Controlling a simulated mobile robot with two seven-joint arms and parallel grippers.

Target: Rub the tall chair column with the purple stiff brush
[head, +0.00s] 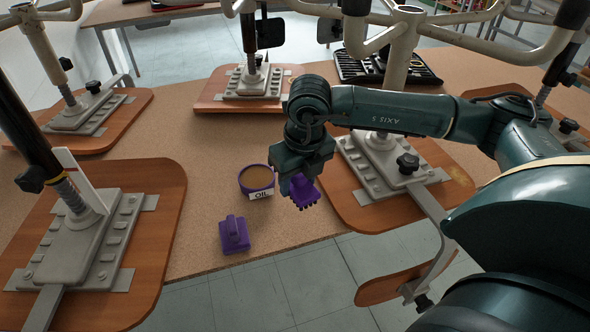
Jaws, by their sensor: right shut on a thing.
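My right gripper (302,180) points down above the table's front part. It is shut on a purple brush (304,192) with short dark bristles facing down. The brush is held just right of the oil tin and is clear of every chair column. Several stripped chairs stand upside down on wooden seats. A pale column (399,68) rises at the right behind my arm, a dark column (28,135) at the left, and another dark column (248,40) at the back. I cannot tell which is the tall one. My left gripper is not in view.
A round purple tin labelled OIL (257,182) stands on the brown table (200,190). A second purple tool (233,236) with an upright handle lies near the front edge. A dark tool case (350,68) lies at the back. The table is clear left of the tin.

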